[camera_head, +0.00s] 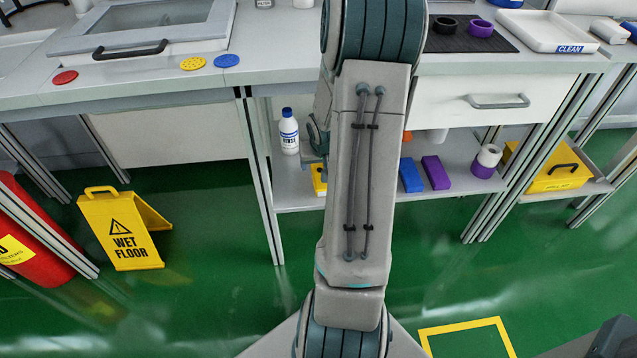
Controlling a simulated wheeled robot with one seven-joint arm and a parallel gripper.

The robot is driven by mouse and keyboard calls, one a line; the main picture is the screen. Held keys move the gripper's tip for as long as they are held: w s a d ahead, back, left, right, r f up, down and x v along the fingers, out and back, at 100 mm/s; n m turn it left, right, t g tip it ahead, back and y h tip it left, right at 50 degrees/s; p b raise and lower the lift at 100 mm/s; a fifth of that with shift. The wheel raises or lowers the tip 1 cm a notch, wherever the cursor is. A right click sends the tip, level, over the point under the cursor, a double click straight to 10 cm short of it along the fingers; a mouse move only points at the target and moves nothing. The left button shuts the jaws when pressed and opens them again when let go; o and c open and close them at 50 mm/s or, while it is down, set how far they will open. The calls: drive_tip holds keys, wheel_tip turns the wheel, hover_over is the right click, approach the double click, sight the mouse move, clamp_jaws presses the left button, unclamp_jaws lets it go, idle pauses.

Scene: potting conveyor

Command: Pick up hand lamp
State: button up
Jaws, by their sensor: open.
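I cannot pick out a hand lamp for certain. A yellow object (319,180) stands on the lower shelf, mostly hidden behind my arm, and I cannot tell what it is. My arm rises through the middle of the view and covers part of the bench and shelf. A small grey and teal part of it shows at its left side, above the yellow object. My gripper's fingers do not show.
The shelf (458,160) also holds a white bottle (289,132), a blue block (411,175) and a purple block (436,173). A yellow bin (551,170) is at right. A wet floor sign (122,235) stands left on green floor. A white tray (546,33) lies on the bench.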

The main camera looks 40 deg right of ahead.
drive_tip(key=b+x, duration=0.1)
drive_tip(key=x, duration=0.2)
drive_tip(key=b+x, duration=0.2)
drive_tip(key=x, duration=0.2)
drive_tip(key=b+x, duration=0.1)
drive_tip(key=x, duration=0.2)
drive_tip(key=shift+d+f, duration=0.2)
drive_tip(key=shift+d, duration=0.25)
drive_tip(key=shift+c, duration=0.3)
drive_tip(key=shift+r, duration=0.1)
drive_tip(key=c, duration=1.1)
